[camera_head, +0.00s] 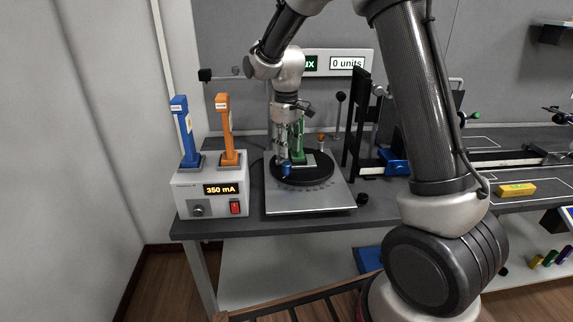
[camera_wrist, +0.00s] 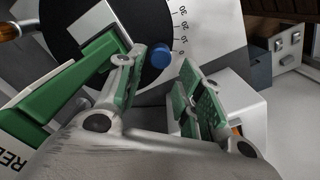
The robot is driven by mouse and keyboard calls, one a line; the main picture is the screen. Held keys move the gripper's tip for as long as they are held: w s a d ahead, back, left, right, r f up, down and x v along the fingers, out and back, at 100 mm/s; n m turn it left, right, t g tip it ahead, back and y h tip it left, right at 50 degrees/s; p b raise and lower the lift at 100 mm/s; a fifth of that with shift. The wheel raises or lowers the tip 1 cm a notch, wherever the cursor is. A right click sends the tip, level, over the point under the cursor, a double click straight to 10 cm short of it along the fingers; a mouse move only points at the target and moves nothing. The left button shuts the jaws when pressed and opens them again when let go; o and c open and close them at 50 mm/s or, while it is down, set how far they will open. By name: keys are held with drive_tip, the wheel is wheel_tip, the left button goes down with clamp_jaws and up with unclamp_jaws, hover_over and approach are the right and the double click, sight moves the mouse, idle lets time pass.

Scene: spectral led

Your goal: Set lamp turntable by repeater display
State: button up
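The lamp turntable (camera_head: 318,180) is a black disc on a grey plate on the bench; its dial (camera_wrist: 181,27) shows marks 0 to 30 in the wrist view. A blue knob (camera_head: 286,170) sits at the disc's front edge; it also shows in the wrist view (camera_wrist: 161,56). A green lamp stand (camera_head: 298,145) is on the disc. My gripper (camera_head: 284,150) points down over the front of the turntable. In the wrist view my gripper (camera_wrist: 168,78) is open, with the knob just beyond the gap between its fingers. The repeater display (camera_head: 347,63) reads 0 units.
A power supply (camera_head: 207,205) reading 350 mA stands left, with blue (camera_head: 183,130) and orange (camera_head: 225,130) upright pieces on top. A wooden-tipped handle (camera_head: 321,138) rises behind the disc. A black upright panel (camera_head: 355,120) and a rail stand to the right.

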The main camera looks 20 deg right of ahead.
sight(287, 163)
wheel_tip(287, 163, down, 7)
drive_tip(key=shift+r, duration=0.2)
drive_tip(key=shift+c, duration=0.4)
clamp_jaws()
